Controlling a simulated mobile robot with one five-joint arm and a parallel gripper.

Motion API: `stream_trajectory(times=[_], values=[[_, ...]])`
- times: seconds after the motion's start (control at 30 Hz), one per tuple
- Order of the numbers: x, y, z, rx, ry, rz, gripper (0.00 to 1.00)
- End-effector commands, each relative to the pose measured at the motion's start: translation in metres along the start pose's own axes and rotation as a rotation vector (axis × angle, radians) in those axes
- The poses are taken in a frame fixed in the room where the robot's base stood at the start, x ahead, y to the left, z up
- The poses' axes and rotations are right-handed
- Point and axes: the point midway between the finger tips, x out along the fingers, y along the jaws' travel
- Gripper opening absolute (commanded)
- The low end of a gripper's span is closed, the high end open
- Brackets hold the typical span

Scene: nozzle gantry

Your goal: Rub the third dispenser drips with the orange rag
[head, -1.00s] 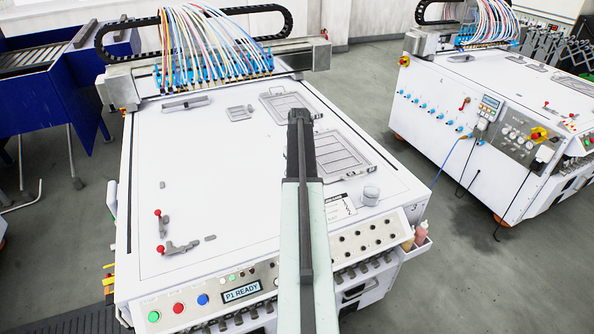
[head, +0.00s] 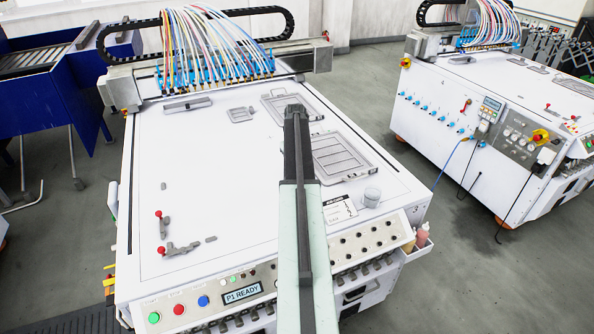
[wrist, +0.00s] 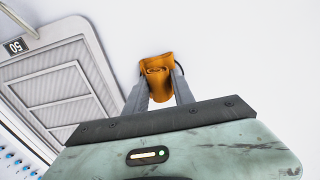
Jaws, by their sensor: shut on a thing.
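The orange rag (wrist: 157,64) is folded into a bundle between the fingertips of my gripper (wrist: 159,82), which is shut on it. In the wrist view the rag sticks out beyond the fingers against a plain white surface. A row of dispenser nozzles with blue blocks (head: 215,78) and coloured hoses sits on the gantry at the back of the white machine. I cannot make out drips or tell which dispenser is the third. In the head view my arm rises from the bottom over the machine top, and the rag and fingers are hidden.
The white machine top (head: 220,160) is mostly clear on the left. Grey frames (head: 340,155) and a small grey cup (head: 371,197) lie on its right. Red-knobbed clamps (head: 180,248) stand at front left.

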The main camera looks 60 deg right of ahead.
Motion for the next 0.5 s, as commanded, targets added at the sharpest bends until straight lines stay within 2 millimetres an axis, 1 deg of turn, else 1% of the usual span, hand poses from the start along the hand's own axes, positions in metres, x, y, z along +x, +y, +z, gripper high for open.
stream_trajectory(times=[0.03, 0.2, 0.5], values=[[0.001, 0.001, -0.008, -0.001, 0.000, 0.000, 0.00], [0.002, 0.000, -0.024, -0.001, 0.000, 0.000, 0.00], [0.002, 0.000, -0.026, -0.001, 0.002, 0.000, 0.00]])
